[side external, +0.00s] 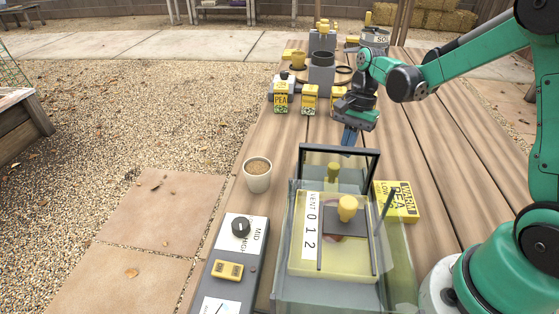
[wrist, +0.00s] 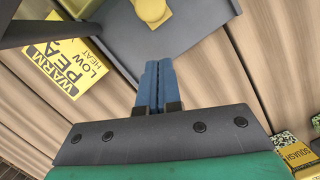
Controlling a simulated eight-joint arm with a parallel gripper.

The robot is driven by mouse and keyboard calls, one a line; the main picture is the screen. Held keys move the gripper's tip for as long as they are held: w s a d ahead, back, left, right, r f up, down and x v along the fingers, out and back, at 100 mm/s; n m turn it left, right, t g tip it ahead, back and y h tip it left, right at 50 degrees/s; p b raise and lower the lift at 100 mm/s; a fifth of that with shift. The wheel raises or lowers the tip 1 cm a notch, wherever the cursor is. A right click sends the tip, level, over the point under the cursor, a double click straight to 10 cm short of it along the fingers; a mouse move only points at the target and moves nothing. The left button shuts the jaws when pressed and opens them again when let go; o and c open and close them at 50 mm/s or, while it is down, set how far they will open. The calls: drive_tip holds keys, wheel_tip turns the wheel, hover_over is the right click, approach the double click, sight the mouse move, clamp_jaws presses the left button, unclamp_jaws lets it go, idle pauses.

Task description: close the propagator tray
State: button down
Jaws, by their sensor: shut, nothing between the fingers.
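The propagator (side external: 300,268) is a box with clear sides and a pale yellow top at the front of the bench. Its top carries a vent label (side external: 311,228) and a yellow knob (side external: 347,208). A black frame (side external: 340,149) stands at its far end, with a yellowish knob (side external: 333,173) behind it. In the wrist view, a grey panel (wrist: 200,35) with a yellow knob (wrist: 153,10) lies just beyond the fingertips; contact cannot be told. My gripper (side external: 349,136) is shut and empty, beyond the black frame. It also shows in the wrist view (wrist: 158,72).
A yellow pea packet (side external: 400,203) lies right of the propagator. A cup (side external: 257,175) and a grey control box (side external: 235,255) are on the left. Seed boxes (side external: 310,97) and a grey pot (side external: 321,75) stand beyond my gripper. Bare planks (side external: 430,140) lie to the right.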

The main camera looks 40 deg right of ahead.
drive_tip(key=shift+s+a, duration=0.2)
drive_tip(key=shift+a, duration=0.4)
drive_tip(key=shift+s+a, duration=0.2)
drive_tip(key=shift+a, duration=0.35)
drive_tip(key=s+a, duration=0.6)
drive_tip(key=shift+a, duration=0.1)
